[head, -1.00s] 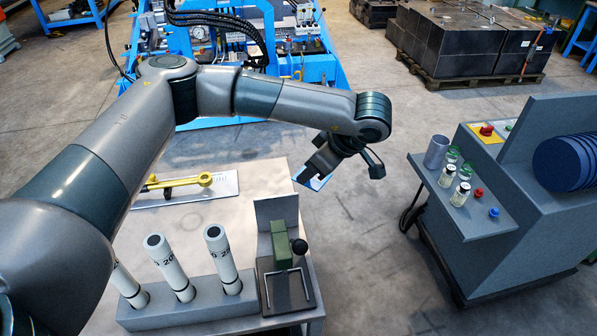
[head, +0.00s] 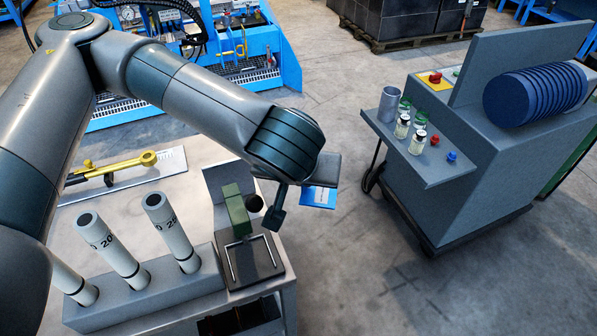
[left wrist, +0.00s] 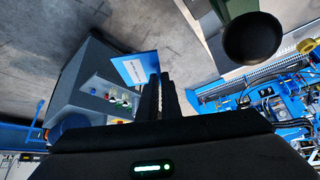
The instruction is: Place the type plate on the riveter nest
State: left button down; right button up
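The type plate (head: 318,196) is a small blue and white rectangle, held beside the riveter, out past the table's right edge. My left gripper (head: 322,181) is shut on it. In the left wrist view the plate (left wrist: 135,68) sticks out to the left of the close-set dark fingers (left wrist: 160,92). The riveter (head: 237,212) is green with a black ball knob and stands at the table's right end on a dark base. The knob (left wrist: 252,39) looms close at upper right in the wrist view. My right gripper is out of view.
A grey block (head: 150,290) with several white marked tubes stands left of the riveter. A yellow-handled tool (head: 115,168) lies on a plate behind. A grey machine with a shelf of vials (head: 437,150) stands at right, across open floor.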

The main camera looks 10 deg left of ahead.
aim_at(249, 257)
jog(key=l+u, duration=0.2)
jog(key=l, duration=0.15)
jog(key=k+l+u, duration=0.1)
jog(key=l+u, duration=0.15)
jog(key=k+l+u, duration=0.2)
jog(key=l, duration=0.25)
jog(key=l+u, duration=0.25)
jog(key=k+l+u, duration=0.2)
jog(key=l, duration=0.2)
